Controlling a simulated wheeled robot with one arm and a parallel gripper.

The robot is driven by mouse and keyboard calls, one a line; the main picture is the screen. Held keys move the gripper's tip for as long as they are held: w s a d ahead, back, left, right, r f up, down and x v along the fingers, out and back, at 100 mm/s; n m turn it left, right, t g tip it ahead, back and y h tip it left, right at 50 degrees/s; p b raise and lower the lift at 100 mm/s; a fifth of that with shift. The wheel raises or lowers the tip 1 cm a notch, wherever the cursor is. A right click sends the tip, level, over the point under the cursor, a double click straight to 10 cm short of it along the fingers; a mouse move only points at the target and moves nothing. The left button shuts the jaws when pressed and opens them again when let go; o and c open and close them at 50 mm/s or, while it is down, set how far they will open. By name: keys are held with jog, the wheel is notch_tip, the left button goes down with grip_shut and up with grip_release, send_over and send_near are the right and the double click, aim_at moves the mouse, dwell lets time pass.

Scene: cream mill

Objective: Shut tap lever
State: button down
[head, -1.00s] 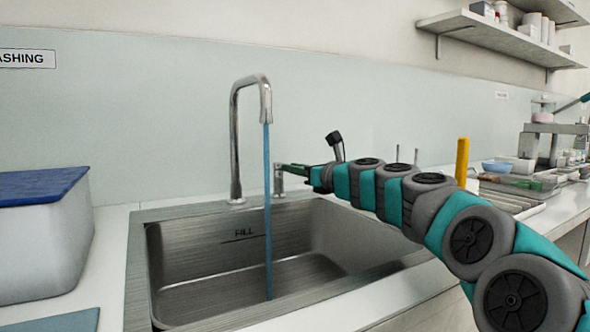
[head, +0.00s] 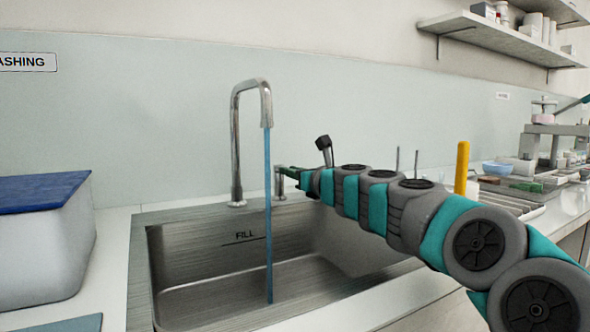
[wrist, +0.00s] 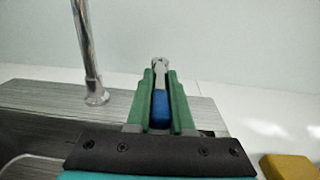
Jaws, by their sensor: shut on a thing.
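The chrome tap (head: 235,150) with a curved spout stands at the back of the sink, and a blue stream of water (head: 268,215) runs from it into the basin. To its right is a short metal valve post (head: 279,182). My gripper (head: 288,171) is at the top of this post. In the wrist view, my gripper's green fingers (wrist: 159,82) are shut on the tap lever, whose blue grip (wrist: 159,108) lies between them and whose metal end shows just beyond the tips. In the head view the fingers mostly hide the lever.
The steel sink (head: 140,255) is marked FILL inside. A grey bin with a blue lid (head: 40,190) stands on the left counter. A yellow upright object (head: 461,168) stands right of my arm. Trays and bowls line the right counter, below a wall shelf (head: 500,35).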

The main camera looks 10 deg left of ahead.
jog(key=shift+s+a+m+t+h, duration=0.2)
jog(key=shift+m+t+h, duration=0.1)
jog(key=shift+m+h, duration=0.15)
jog(key=shift+w, duration=0.1)
jog(key=c, duration=0.8)
grip_release()
jog(key=shift+d, duration=0.1)
jog(key=shift+s+d+r, duration=0.1)
jog(key=shift+s+d, duration=0.2)
jog(key=shift+s, duration=0.2)
jog(key=v, duration=0.6)
jog(key=shift+s, duration=0.3)
jog(key=shift+d, duration=0.15)
